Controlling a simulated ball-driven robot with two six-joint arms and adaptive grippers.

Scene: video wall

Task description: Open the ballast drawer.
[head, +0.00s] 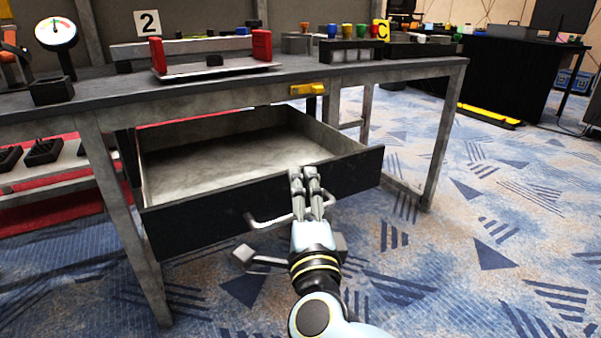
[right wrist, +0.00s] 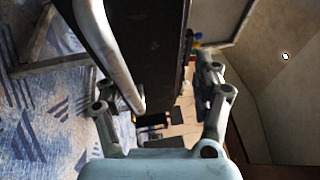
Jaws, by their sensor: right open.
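The ballast drawer (head: 190,222) is pulled out far below the workbench, with its black front panel toward me and its pale grey inside showing empty. A light metal bar handle (head: 268,223) runs across the front. My right gripper (head: 305,172) is at the front panel, over the right part of the handle, hiding some of it. In the right wrist view, the open fingers (right wrist: 160,105) stand wide apart, with the handle (right wrist: 106,48) and dark panel (right wrist: 150,45) close ahead. I cannot tell whether they touch. My left gripper is out of view.
The workbench (head: 400,68) spans above the drawer, with a yellow tag (head: 308,90) on its front edge. A gauge (head: 56,34) and a red-ended tray (head: 215,69) stand on top. Patterned carpet lies clear at right.

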